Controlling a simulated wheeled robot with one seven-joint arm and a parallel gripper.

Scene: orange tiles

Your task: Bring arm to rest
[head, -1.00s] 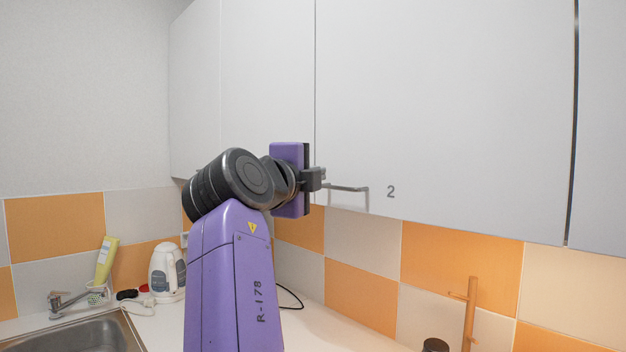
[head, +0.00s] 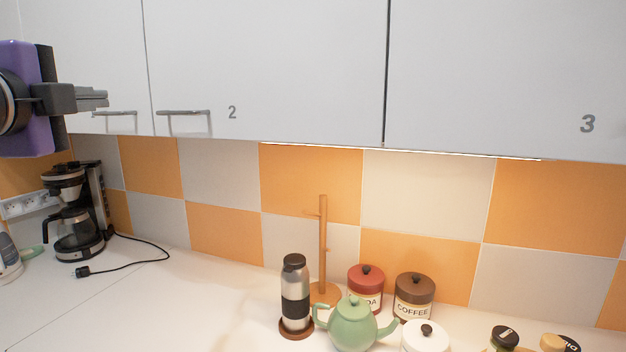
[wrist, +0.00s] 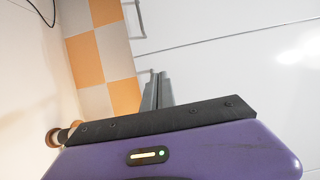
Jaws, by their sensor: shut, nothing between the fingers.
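My gripper (head: 98,98) is at the left edge of the head view, in front of the upper cabinets. Its fingers are together with nothing between them. Its purple housing is partly cut off by the picture edge. In the wrist view the closed fingers (wrist: 157,90) point toward the white cabinet fronts and the tiled wall. The rest of my arm is out of the head view. The fingertips look near the cabinet handle (head: 122,114) in the picture; I cannot tell whether they touch it.
White cabinet doors, one marked 2 (head: 270,60), hang over the counter (head: 190,300). A second handle (head: 184,112) sticks out. A coffee maker (head: 75,215), flask (head: 295,296), paper-towel stand (head: 323,240), green teapot (head: 354,325) and canisters (head: 413,298) stand below. The counter's middle left is clear.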

